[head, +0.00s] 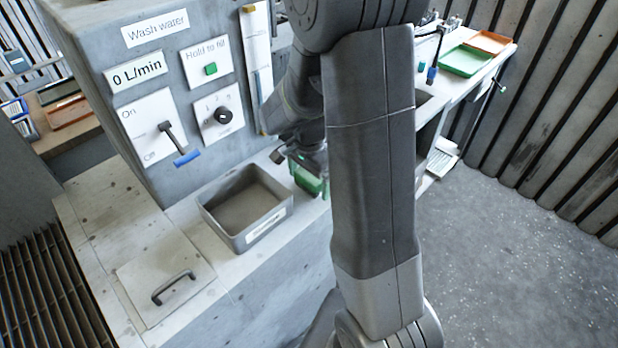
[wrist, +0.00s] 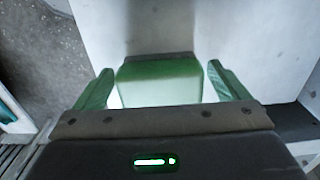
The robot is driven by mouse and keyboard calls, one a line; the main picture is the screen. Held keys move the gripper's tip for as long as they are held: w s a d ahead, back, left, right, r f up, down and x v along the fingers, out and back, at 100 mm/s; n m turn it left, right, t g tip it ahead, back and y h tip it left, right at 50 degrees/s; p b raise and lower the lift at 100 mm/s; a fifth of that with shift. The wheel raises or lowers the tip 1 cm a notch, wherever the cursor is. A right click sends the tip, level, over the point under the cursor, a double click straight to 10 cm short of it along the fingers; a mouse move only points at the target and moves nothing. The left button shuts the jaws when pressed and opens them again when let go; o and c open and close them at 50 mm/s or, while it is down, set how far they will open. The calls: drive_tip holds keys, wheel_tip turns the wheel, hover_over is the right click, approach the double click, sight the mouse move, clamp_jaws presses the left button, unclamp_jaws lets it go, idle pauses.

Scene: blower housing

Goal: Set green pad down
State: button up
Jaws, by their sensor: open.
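The green pad (wrist: 160,82) shows in the wrist view as a green block with a dark strip along its far edge. It lies between the two green fingers of my gripper (wrist: 160,70), with a narrow gap on each side. My gripper is open. In the head view, my gripper (head: 305,163) is low over the pale worktop, just right of the grey tray, partly behind my arm. Green shows just below it (head: 310,182); I cannot tell there how much is pad and how much is finger. The pad's underside is hidden.
A grey labelled tray (head: 247,241) stands left of my gripper. A hatch with a dark handle (head: 173,287) lies at the front left. The wash water panel (head: 160,80), with a blue-tipped lever, rises behind. Green and orange trays (head: 466,60) lie far right.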

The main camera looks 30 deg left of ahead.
sight(309, 174)
wheel_tip(309, 174, up, 12)
drive_tip(key=shift+r, duration=0.2)
idle(0.7)
